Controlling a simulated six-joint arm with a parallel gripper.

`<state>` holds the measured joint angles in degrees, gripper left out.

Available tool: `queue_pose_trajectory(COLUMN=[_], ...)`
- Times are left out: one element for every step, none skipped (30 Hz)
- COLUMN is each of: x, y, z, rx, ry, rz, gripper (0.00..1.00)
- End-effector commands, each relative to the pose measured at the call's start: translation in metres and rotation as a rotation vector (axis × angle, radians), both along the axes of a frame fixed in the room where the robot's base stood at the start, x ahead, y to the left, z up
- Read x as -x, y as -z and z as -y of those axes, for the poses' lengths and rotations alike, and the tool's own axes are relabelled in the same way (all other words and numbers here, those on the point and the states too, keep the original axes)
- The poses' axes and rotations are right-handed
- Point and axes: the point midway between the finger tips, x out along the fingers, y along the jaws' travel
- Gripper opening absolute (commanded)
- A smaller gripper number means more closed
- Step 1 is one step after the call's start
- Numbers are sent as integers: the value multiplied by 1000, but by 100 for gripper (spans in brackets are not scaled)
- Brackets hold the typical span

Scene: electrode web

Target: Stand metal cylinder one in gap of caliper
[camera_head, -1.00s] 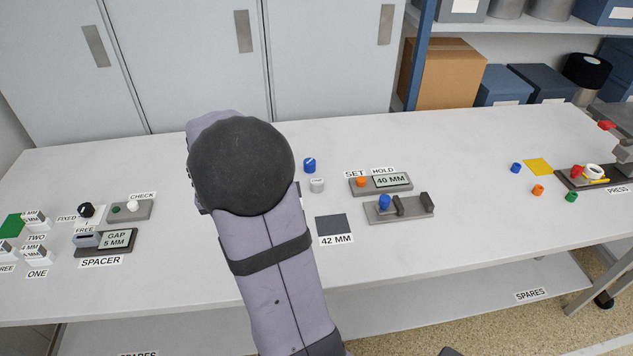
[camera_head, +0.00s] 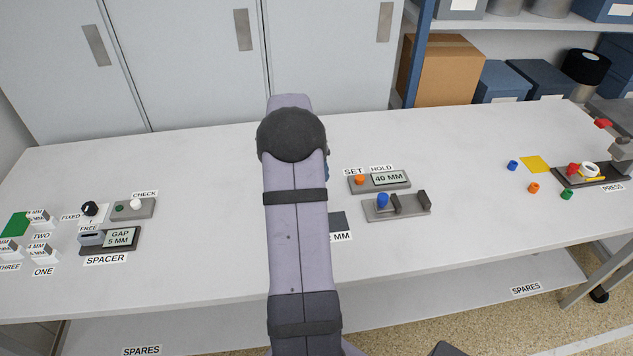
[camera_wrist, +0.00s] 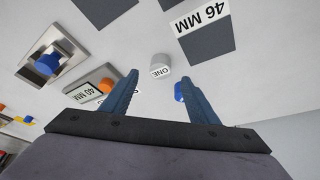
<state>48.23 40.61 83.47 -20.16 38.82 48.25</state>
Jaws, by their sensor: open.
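The metal cylinder one (camera_wrist: 160,72) is a short grey-white cylinder marked ONE, standing on the bench in the wrist view. In the head view the cylinder and most of my gripper are hidden behind my arm. The caliper (camera_head: 410,210) is a grey block with two upright dark jaws, a gap between them and a blue knob (camera_head: 383,200). It also shows in the wrist view (camera_wrist: 70,46).
A display reading 40 MM (camera_head: 388,179), with an orange button, stands behind the caliper. Dark pads lie nearby, one labelled 46 MM (camera_wrist: 207,36). The spacer station (camera_head: 121,238) is at left, the press (camera_head: 592,172) at right.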

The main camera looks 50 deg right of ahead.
Motion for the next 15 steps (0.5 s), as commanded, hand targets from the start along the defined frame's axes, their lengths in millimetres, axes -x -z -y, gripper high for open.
queue_pose_trajectory(x=[0, 0, 0, 0, 0, 0, 0, 0, 0, 0, 0, -1, -1, -1, -2], y=[0, 0, 1, 1, 2, 4, 6, 8, 12, 15, 18, 23, 25, 29, 33], z=[1, 1, 1, 1, 1, 2, 2, 3, 5, 6, 7, 9, 10, 11, 13], rx=[1, 1, 1, 0, 0, -1, -1, -1, -2, -3, -3, -3, -3, -3, -2], ry=[0, 0, 0, 0, 0, 0, 0, 0, 0, 1, 1, 0, -1, 0, -1], rz=[0, 0, 0, 0, 0, -1, -1, 0, -1, -2, -2, -3, -3, -3, -2], gripper=[54, 54, 54, 54, 54, 54, 54, 54, 54, 54, 54, 54, 54, 54, 54])
